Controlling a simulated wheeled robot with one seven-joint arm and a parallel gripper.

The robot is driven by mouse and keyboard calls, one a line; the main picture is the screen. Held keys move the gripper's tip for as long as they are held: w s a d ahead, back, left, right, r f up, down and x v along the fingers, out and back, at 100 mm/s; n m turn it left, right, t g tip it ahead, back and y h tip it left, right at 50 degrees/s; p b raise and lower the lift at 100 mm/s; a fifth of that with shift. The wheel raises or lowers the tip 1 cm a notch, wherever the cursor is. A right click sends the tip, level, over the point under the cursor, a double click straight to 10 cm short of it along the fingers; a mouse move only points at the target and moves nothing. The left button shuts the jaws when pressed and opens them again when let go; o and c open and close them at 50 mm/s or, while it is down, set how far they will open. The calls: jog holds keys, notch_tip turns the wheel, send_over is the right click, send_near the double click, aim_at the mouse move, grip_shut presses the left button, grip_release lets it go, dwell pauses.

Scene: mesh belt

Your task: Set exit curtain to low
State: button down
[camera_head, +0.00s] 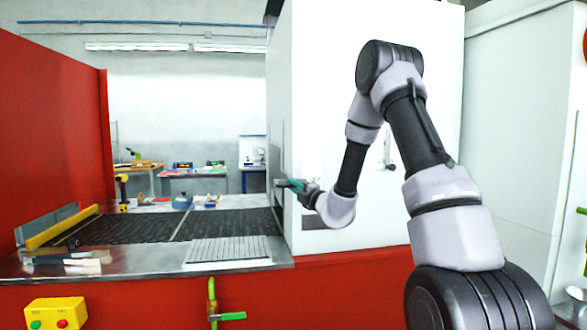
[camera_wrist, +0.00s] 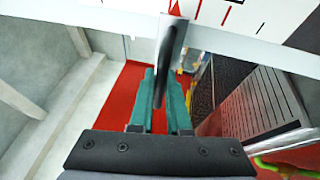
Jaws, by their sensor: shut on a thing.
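My gripper (camera_head: 293,184) has teal fingers and is at the left edge of the tall white housing, above the mesh belt's near right end. In the wrist view, my gripper (camera_wrist: 163,80) is shut on a dark upright handle (camera_wrist: 172,45), which stands between the teal fingers. Behind the handle's top is a white scale plate (camera_wrist: 255,18) with black tick marks, a red tick and a red pointer-like mark near the handle. Any words on the plate are out of view. I cannot make out the exit curtain itself in either view.
The dark belt (camera_head: 150,227) runs left of the housing (camera_head: 370,215), with a slatted metal plate (camera_head: 228,250) at its near end. A yellow button box (camera_head: 56,313) and a green-handled valve (camera_head: 231,316) are low in front. A red wall (camera_head: 50,120) stands left.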

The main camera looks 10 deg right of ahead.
notch_tip(320, 180, down, 5)
jog(key=shift+f, duration=0.1)
jog(key=c, duration=0.9)
grip_release()
jog(key=shift+s+d, duration=0.1)
jog(key=v, duration=1)
jog(key=shift+s+f, duration=0.1)
jog(key=shift+s, duration=0.2)
